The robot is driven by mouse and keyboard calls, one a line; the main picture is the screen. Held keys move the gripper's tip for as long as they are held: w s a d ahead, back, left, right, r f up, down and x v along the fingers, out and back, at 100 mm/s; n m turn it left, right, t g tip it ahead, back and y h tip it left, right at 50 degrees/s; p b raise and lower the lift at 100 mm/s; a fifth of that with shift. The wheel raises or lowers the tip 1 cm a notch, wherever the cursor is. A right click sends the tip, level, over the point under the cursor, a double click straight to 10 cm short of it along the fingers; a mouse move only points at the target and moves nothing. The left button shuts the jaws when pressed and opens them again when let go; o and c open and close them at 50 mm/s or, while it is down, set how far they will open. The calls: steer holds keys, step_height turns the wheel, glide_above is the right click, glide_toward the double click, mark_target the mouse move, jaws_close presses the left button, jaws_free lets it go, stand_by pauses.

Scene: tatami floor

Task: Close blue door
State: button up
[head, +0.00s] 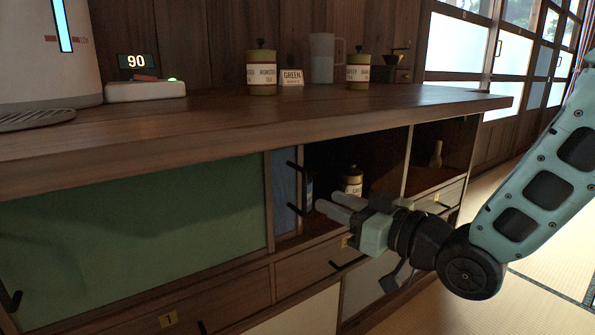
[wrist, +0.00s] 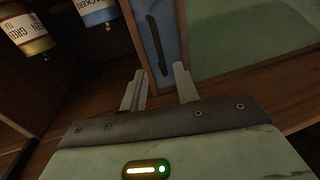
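The blue door (head: 284,190) shows as a narrow strip at the right end of the green panel, beside an open compartment. It also shows in the wrist view (wrist: 172,22), with a long black upright handle (wrist: 157,45). My gripper (head: 324,208) is in front of the open compartment, just right of the door's edge in the head view. In the wrist view its two fingers (wrist: 159,72) are apart, with nothing held between them. The handle's lower end appears between the fingertips in the picture. I cannot tell whether they touch it. Part of the blue door seems hidden by the green panel.
The open compartment holds a labelled canister (head: 353,180) and a blue-labelled container (wrist: 97,12). The counter (head: 250,118) overhangs the doors and carries tea tins, a jug and a machine. A drawer (head: 308,268) lies below. Tatami floor (head: 545,262) is clear at right.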

mark_target(306, 195)
steer(key=x, duration=0.7)
steer(key=shift+w+a+f+b, duration=0.25)
steer(key=shift+a+f+b, duration=0.1)
steer(key=shift+x, duration=0.85)
steer(key=shift+r, duration=0.15)
jaws_close()
